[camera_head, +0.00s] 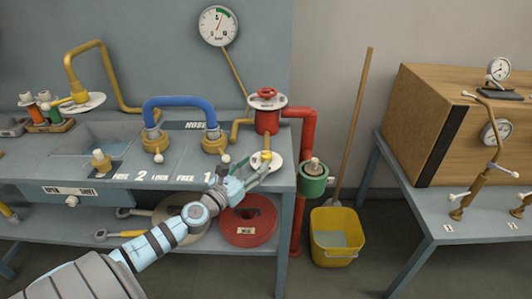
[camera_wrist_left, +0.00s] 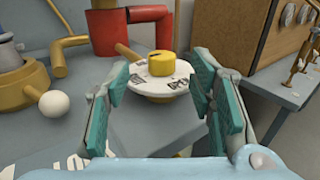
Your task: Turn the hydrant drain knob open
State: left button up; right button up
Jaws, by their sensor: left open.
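The drain knob is a small yellow knob (camera_head: 266,155) on a white round dial plate (camera_head: 276,161), at the bench's front right below the red hydrant (camera_head: 267,118). In the left wrist view the yellow knob (camera_wrist_left: 162,64) stands on the labelled white plate (camera_wrist_left: 168,88). My left gripper (camera_head: 257,169) is open just in front of the knob. In the left wrist view the gripper's teal pads (camera_wrist_left: 159,92) stand left and right of the knob, apart from it, with nothing between them. My right gripper is not in view.
A blue hose (camera_head: 180,102) arches between two brass fittings left of the knob. A red pipe (camera_head: 306,135) with a green collar (camera_head: 313,186) runs down at the bench's right edge. A yellow bucket (camera_head: 337,237) stands on the floor. A wooden cabinet (camera_head: 440,125) is at right.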

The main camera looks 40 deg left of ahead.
aim_at(263, 158)
pick_arm(q)
jog(key=w, duration=0.7)
jog(key=shift+w+a, duration=0.1)
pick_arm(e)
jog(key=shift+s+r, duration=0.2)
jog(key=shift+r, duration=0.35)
